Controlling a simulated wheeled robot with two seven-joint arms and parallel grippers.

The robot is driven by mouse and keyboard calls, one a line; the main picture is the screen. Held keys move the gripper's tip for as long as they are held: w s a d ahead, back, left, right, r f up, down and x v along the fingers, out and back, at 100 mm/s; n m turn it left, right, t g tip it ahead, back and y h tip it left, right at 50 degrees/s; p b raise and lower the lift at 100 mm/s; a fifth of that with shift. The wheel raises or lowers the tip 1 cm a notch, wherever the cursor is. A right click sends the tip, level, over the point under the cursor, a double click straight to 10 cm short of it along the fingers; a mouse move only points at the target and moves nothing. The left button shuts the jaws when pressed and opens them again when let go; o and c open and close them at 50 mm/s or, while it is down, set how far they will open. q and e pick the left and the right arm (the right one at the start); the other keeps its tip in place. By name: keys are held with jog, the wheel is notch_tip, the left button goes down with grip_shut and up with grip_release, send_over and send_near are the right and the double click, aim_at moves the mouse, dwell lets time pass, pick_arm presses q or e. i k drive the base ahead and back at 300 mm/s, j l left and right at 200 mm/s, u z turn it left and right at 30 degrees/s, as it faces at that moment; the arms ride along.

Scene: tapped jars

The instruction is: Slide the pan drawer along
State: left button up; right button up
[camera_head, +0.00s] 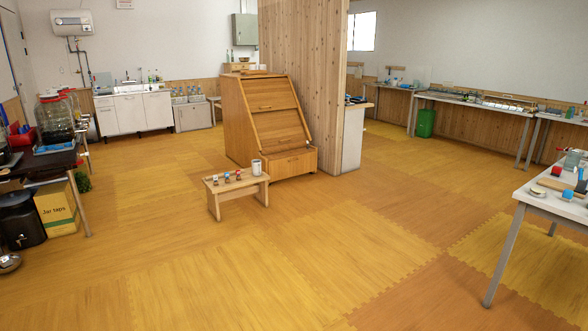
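A tall wooden cabinet (243,118) with a sloped, panelled front stands on the floor against the end of a wooden partition. A low wooden drawer (291,164) is at its base, below the sloped front, and looks like the pan drawer. Its front juts forward of the slope; I cannot tell how far it is pulled out. A low wooden bench (232,188) stands just in front and partly hides the drawer's left side. Neither of my grippers is in view.
The bench carries a pale canister (256,167) and several small items. A dark table (45,163) with jars is at left, above a cardboard box (58,208) and a black container (21,219). A white table (550,203) is at right. The middle floor is clear.

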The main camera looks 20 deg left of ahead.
aim_at(281, 168)
jog(key=i+u, duration=0.45)
jog(key=i, duration=2.3)
jog(key=i+l+u, duration=0.2)
jog(key=i, duration=2.7)
jog(key=i+u, duration=0.15)
jog(key=i, duration=0.45)
jog(key=i+l+u, duration=0.15)
jog(key=i, duration=0.45)
jog(key=i+l+u, duration=0.15)
jog(key=i, duration=0.45)
